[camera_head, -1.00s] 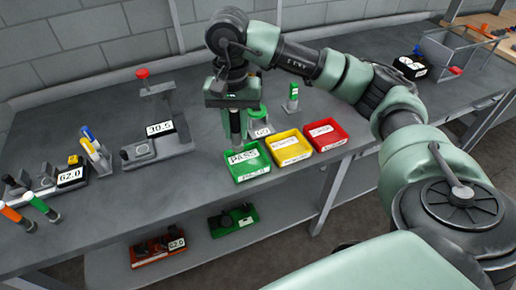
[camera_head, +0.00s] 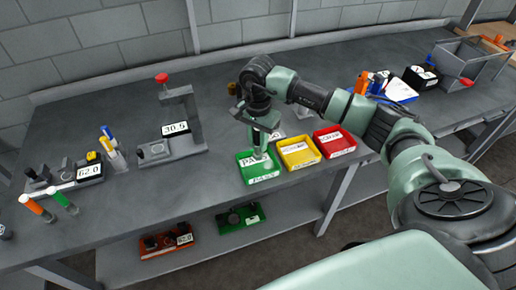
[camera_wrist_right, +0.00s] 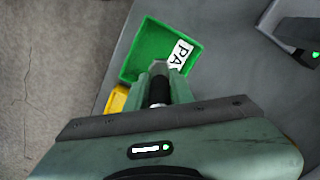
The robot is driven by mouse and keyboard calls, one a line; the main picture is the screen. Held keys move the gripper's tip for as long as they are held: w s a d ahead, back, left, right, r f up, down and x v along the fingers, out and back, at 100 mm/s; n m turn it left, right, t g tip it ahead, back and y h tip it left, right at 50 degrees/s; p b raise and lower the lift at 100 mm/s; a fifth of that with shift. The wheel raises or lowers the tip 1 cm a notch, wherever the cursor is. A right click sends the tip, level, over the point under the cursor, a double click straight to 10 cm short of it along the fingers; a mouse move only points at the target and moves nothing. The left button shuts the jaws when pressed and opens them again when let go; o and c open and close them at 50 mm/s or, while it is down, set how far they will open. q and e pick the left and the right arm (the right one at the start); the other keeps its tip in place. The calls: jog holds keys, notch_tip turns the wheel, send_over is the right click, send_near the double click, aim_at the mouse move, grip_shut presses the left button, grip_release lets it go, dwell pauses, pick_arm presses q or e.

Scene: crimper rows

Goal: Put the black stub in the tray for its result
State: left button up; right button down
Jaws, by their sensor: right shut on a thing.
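The black stub (camera_wrist_right: 158,92) shows between my right fingers in the wrist view. It is mostly hidden in the head view. My right gripper (camera_head: 260,156) is shut on it, pointing down over the green tray (camera_head: 245,179). The green tray, labelled PASS, also shows beyond the fingers in the wrist view (camera_wrist_right: 147,44). I cannot tell whether the stub touches the tray. The yellow tray (camera_head: 290,164) stands beside the green one, and the red tray (camera_head: 343,153) beside the yellow. My left gripper is not in view.
A gauge with a red knob (camera_head: 162,78) and a 30.5 display stands left of the trays. Further left are a 62.0 display (camera_head: 89,171) and several colored handles.

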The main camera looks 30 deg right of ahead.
aim_at(258, 153)
notch_tip(258, 153, down, 4)
jog(key=shift+p, duration=0.65)
jog(key=shift+f, duration=0.4)
jog(key=shift+f, duration=0.15)
jog(key=c, duration=1.2)
grip_release()
